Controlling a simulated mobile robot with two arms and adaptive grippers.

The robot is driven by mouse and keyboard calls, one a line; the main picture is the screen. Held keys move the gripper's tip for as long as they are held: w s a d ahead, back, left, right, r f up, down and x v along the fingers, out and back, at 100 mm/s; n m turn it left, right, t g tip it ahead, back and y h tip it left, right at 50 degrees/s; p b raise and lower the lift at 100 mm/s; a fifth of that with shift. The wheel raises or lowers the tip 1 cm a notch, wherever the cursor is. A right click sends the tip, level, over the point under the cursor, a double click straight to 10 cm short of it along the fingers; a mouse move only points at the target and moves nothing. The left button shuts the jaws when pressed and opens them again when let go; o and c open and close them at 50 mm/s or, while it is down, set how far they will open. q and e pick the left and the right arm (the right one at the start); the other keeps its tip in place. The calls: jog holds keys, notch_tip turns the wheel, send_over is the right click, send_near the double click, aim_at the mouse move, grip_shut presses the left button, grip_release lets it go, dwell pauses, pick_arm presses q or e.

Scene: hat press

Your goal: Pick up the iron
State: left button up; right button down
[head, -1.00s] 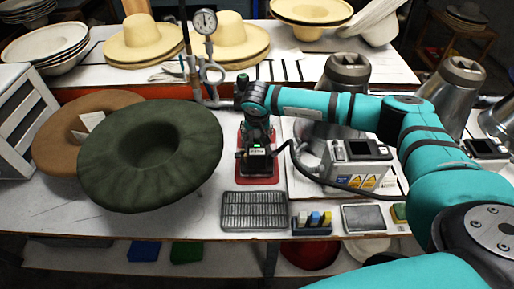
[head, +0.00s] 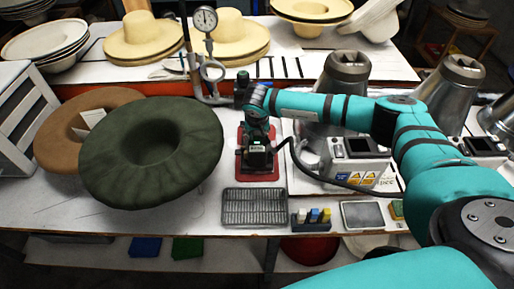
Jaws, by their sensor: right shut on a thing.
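The iron (head: 257,162) is a dark, compact tool standing on a red pad (head: 243,168) near the middle of the bench. A dark cord runs from it to the right. My right gripper (head: 256,132) is above the iron, reaching in from the right with the teal arm. It is shut on the top of the iron, probably its handle, which the gripper mostly hides. I cannot tell whether the iron is clear of the pad. My left gripper is not in view.
A dark green hat (head: 190,170) and a brown hat (head: 60,150) lie to the left. A wire rack (head: 255,207) and a small block holder (head: 312,219) are in front. A control box (head: 358,165) stands right, and a dial gauge (head: 206,19) stands behind.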

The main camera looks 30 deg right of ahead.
jog(key=shift+w+r, duration=0.2)
jog(key=shift+d, duration=0.1)
